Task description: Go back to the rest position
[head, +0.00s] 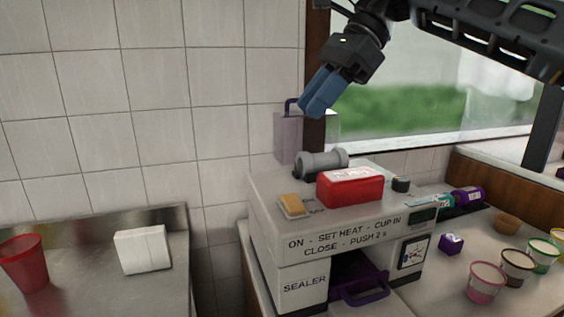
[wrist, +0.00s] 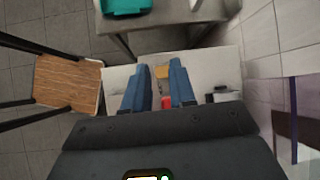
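My gripper (head: 314,104) is raised in the air above the sealer machine (head: 270,222), in front of the window frame. It also shows in the wrist view (wrist: 160,68), where its two blue fingers stand apart with a gap between them. It holds nothing that I can see. Below it, a red block (head: 350,188) and a yellow pad (head: 292,205) lie on top of the sealer, apart from the gripper. A grey cylinder (head: 322,163) lies behind the red block. A purple handle (head: 362,295) sticks out of the sealer's front.
A clear container with a purple handle (head: 288,135) stands behind the gripper. Several topping cups, including a pink one (head: 485,282), stand on the right counter. A red cup (head: 24,262) and a white block (head: 143,249) stand on the left metal counter. A wooden stool (wrist: 66,90) shows below.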

